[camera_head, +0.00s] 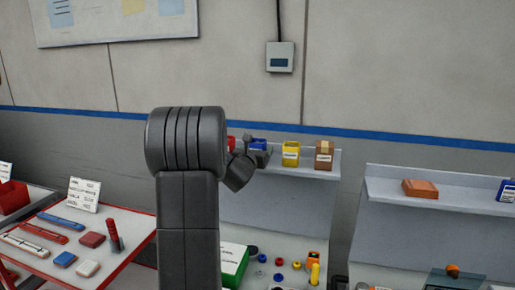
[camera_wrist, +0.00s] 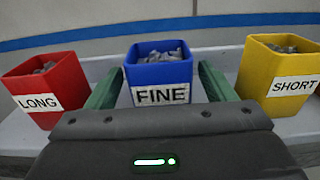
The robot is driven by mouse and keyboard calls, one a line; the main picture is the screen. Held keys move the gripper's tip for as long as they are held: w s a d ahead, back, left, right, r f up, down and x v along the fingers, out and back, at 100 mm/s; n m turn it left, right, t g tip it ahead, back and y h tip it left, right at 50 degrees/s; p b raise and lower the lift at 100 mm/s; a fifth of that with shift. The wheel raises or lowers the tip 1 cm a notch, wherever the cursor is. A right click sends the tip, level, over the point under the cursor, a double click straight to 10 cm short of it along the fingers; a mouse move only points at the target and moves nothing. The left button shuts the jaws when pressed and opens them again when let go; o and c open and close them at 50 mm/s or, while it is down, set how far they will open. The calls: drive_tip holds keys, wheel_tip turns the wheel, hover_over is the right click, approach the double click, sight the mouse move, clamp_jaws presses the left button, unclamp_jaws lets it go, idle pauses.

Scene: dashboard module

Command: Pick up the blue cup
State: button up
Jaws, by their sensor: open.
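The blue cup (camera_wrist: 158,68) has a white FINE label and small grey pieces inside. It stands upright on a grey shelf in the middle of the wrist view. My gripper (camera_wrist: 160,84) is open, with one green finger on each side of the blue cup and nothing held. I cannot tell whether the fingers touch it. In the head view only the upper part of the blue cup (camera_head: 257,142) shows, behind my dark gripper and arm.
A red cup (camera_wrist: 48,88) labelled LONG stands left of the blue cup, and a yellow cup (camera_wrist: 280,75) labelled SHORT stands right. A brown box (camera_head: 324,155) is farther right on the shelf. A wall rises behind.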

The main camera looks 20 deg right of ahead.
drive_tip(key=shift+w+d, duration=0.35)
drive_tip(key=shift+w, duration=0.05)
drive_tip(key=shift+c, duration=0.5)
drive_tip(key=c, duration=1.1)
drive_tip(key=shift+o, duration=0.2)
drive_tip(key=shift+r, duration=0.1)
